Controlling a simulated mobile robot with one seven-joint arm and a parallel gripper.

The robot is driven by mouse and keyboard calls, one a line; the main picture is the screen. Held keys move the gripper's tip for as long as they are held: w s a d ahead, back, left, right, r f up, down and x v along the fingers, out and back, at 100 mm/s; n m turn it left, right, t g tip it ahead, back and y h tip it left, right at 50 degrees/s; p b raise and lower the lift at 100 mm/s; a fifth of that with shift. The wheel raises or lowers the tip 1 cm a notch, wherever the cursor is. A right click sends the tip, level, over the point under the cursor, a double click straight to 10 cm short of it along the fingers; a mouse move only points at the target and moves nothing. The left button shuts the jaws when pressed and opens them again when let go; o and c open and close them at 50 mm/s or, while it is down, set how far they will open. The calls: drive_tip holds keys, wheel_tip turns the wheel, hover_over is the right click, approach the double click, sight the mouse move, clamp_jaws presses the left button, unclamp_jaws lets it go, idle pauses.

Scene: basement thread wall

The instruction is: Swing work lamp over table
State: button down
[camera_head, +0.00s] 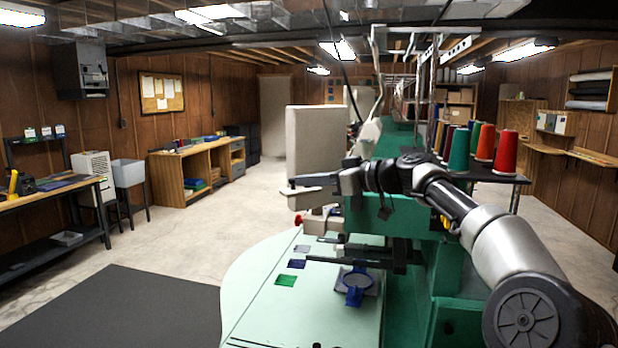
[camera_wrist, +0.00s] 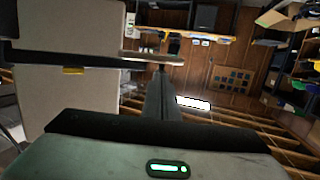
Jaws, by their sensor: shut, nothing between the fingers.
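My gripper (camera_head: 300,186) is above the pale green table (camera_head: 255,285) of the green machine (camera_head: 412,222), pointing left. In the wrist view its dark fingers (camera_wrist: 160,85) are together and empty. Just beyond the fingertips a dark bar (camera_wrist: 75,52) runs in from the left and ends in a flat piece with a pale edge (camera_wrist: 150,57). This may be the work lamp, but I cannot tell for sure. I cannot tell whether the fingertips touch it. My arm hides part of the machine head.
A blue hoop piece (camera_head: 356,284) and small fabric swatches (camera_head: 286,281) lie on the table. Several thread cones (camera_head: 505,153) stand on a rack at right. A grey partition (camera_head: 320,155) stands behind the gripper. Open floor (camera_head: 225,225) lies to the left.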

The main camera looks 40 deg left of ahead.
sight(298, 188)
drive_tip(key=a+t, duration=0.1)
drive_tip(key=a+m+t+b, duration=0.1)
drive_tip(key=a+m+t, duration=0.1)
drive_tip(key=shift+w+a, duration=0.35)
drive_tip(key=shift+a, duration=0.05)
drive_tip(key=shift+w+a+m+t, duration=0.3)
drive_tip(key=shift+a+m+t, duration=0.1)
drive_tip(key=shift+m+t, duration=0.15)
drive_tip(key=shift+d, duration=0.1)
